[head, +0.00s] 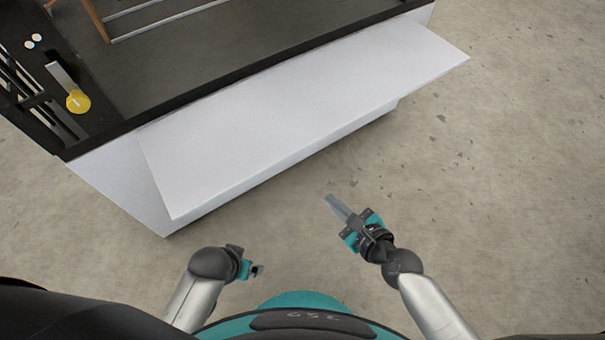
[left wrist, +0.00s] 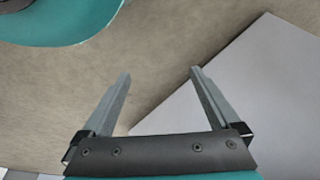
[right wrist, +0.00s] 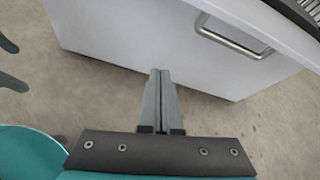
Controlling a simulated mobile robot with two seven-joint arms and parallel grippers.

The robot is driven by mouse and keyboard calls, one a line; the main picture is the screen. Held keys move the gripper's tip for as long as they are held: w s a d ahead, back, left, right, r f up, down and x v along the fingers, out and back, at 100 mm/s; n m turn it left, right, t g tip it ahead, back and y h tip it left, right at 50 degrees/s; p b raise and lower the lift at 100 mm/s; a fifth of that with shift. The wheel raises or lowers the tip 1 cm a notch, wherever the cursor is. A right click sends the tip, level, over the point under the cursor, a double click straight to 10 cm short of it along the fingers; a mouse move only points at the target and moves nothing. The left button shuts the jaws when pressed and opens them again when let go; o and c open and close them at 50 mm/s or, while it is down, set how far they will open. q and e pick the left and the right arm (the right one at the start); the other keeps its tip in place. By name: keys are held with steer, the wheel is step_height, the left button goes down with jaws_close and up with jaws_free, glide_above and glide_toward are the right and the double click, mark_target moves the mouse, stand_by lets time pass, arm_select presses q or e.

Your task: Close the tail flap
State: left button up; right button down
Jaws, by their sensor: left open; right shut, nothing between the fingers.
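The tail flap (head: 290,105) is a wide white panel. In the head view it stands out, lowered, from the dark rear edge of the bed, toward me. My right gripper (head: 329,199) is shut and empty, below and apart from the flap's near edge. Its closed fingers (right wrist: 161,75) point at a white panel with a metal bar handle (right wrist: 233,38) in the right wrist view; I cannot tell whether that panel is the flap. My left gripper (head: 260,270) is low, near my base, away from the flap. Its spread, empty fingers show in the left wrist view (left wrist: 160,72), beside a pale surface.
The dark bed (head: 200,45) lies behind the flap, with a wooden-legged thing (head: 97,18) on it. A yellow disc (head: 78,101) sits at the left on dark framework. The concrete floor (head: 500,200) is clear at the right and in front.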

arm_select(q)
steer(key=shift+t, duration=0.4)
steer(key=shift+w+d+r+b, duration=0.1)
steer(key=shift+w+r+b, duration=0.3)
steer(key=shift+r, duration=0.4)
steer(key=shift+w+a+r+b, duration=0.1)
steer(key=shift+w+r+b, duration=0.25)
steer(key=shift+r+b, duration=0.3)
steer(key=shift+w+d+r+b, duration=0.1)
steer(key=shift+w+r+b, duration=0.25)
steer(key=shift+r, duration=0.55)
arm_select(e)
steer(key=w+a+r+m+y, duration=0.1)
steer(key=w+a+r+m, duration=0.1)
steer(key=w+a, duration=0.6)
steer(key=shift+r+m+t, duration=0.3)
steer(key=shift+r+m, duration=0.1)
steer(key=shift+r, duration=0.1)
